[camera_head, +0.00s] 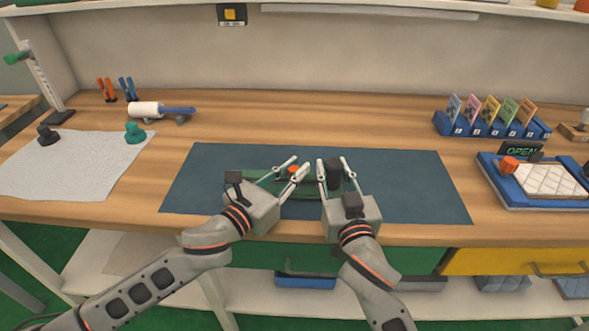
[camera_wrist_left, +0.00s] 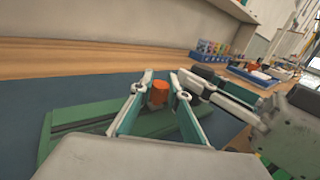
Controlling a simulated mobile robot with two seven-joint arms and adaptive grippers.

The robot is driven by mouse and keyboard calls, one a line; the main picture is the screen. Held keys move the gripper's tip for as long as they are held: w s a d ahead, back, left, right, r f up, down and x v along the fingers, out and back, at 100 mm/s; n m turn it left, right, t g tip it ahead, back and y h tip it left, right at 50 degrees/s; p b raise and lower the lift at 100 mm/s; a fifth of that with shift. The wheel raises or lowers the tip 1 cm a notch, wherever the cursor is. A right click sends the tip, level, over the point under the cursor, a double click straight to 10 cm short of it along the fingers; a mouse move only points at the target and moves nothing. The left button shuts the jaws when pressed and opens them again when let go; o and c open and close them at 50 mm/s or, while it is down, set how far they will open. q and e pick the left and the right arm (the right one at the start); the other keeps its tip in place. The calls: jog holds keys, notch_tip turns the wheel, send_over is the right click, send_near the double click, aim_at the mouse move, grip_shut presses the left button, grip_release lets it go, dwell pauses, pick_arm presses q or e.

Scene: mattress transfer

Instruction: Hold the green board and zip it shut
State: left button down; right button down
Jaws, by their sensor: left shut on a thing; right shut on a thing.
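The green board (camera_head: 308,188) lies on the dark blue mat in the middle of the table, partly hidden by my grippers. In the left wrist view the board (camera_wrist_left: 72,118) has a dark strip running along it. My left gripper (camera_head: 299,165) is over the board, its fingers on either side of an orange knob (camera_head: 293,171); the knob (camera_wrist_left: 158,93) also shows between the fingertips in the left wrist view. My right gripper (camera_head: 333,164) is close beside it on the right, shut on a dark rounded piece (camera_head: 334,175). What lies under the right fingers is hidden.
The dark blue mat (camera_head: 410,190) is clear around the board. A white cloth (camera_head: 70,165) with small stands and a white roller (camera_head: 145,109) are at left. At right are a blue card rack (camera_head: 490,128) and a blue tray (camera_head: 520,203) with a quilted pad.

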pick_arm(q)
jog(key=a, duration=1.1)
jog(key=shift+a, duration=0.3)
pick_arm(e)
jog(key=shift+r, duration=0.1)
jog(key=shift+d, duration=0.1)
pick_arm(q)
jog(key=c, duration=2)
grip_release()
jog(key=shift+c, duration=0.2)
jog(key=shift+o, duration=0.7)
jog(key=shift+s, duration=0.1)
jog(key=shift+s+a, duration=0.15)
jog(key=shift+s, duration=0.15)
jog(key=v, duration=1.1)
jog(key=shift+s+a, duration=0.1)
